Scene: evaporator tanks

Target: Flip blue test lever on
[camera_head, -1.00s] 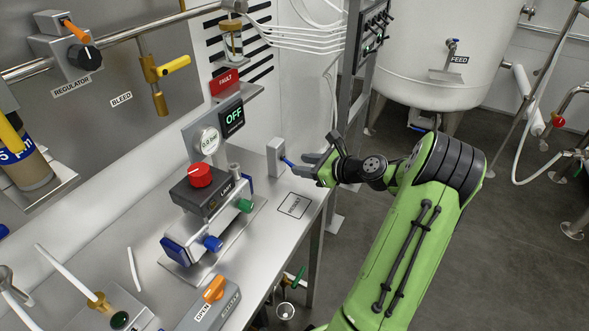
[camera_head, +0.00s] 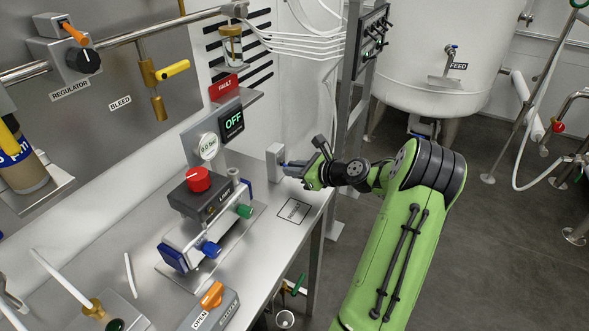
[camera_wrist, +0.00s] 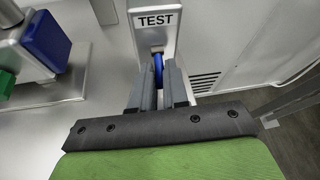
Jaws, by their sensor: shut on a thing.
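The blue test lever (camera_wrist: 158,70) sticks out of the front of a grey box labelled TEST (camera_wrist: 152,28) in the wrist view. My gripper (camera_wrist: 160,82) has a grey finger on each side of the lever and is shut on it. In the head view the TEST box (camera_head: 274,162) stands at the bench's far right end. My gripper (camera_head: 290,168) reaches it from the right, and its fingers mostly hide the lever there.
A display (camera_head: 232,121) reads OFF beside a round gauge (camera_head: 208,146). A rack post (camera_head: 345,110) rises behind my gripper. The marked bench square (camera_head: 294,211) is clear.

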